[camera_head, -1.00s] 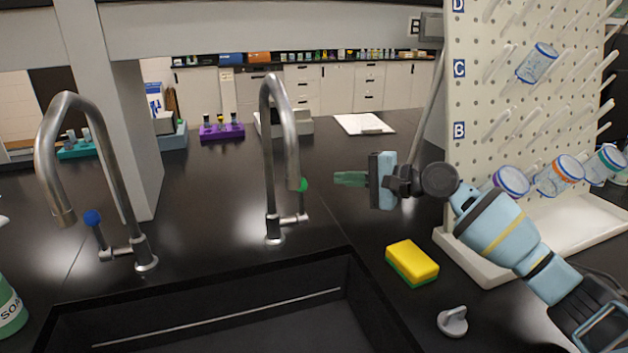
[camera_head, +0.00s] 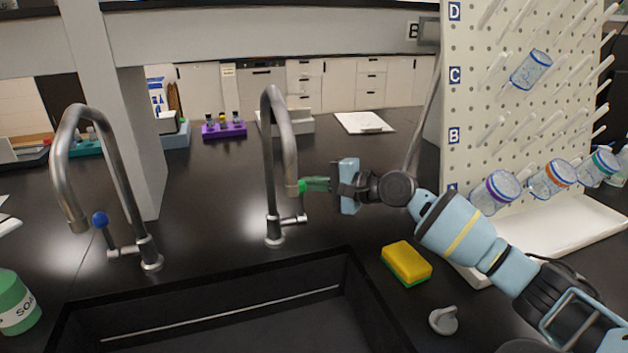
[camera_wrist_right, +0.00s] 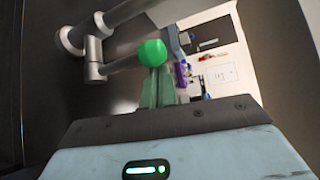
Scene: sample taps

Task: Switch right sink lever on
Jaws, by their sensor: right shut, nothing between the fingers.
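The right sink tap (camera_head: 272,165) stands behind the sink, with a short side lever ending in a green knob (camera_head: 302,186). In the right wrist view the green knob (camera_wrist_right: 152,53) is just beyond my fingertips, on a metal lever stem (camera_wrist_right: 115,66). My right gripper (camera_head: 316,184) is shut and empty, its green fingers pointing left at the knob. The fingertips are at or very near the knob; I cannot tell whether they touch. The left tap (camera_head: 108,185) has a lever with a blue knob (camera_head: 100,219). My left gripper is not in view.
The dark sink basin (camera_head: 230,310) lies in front of the taps. A yellow and green sponge (camera_head: 407,263) and a grey stopper (camera_head: 443,320) lie right of it. A pegboard rack (camera_head: 500,110) with jars stands behind my right arm. A soap bottle (camera_head: 15,305) is at left.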

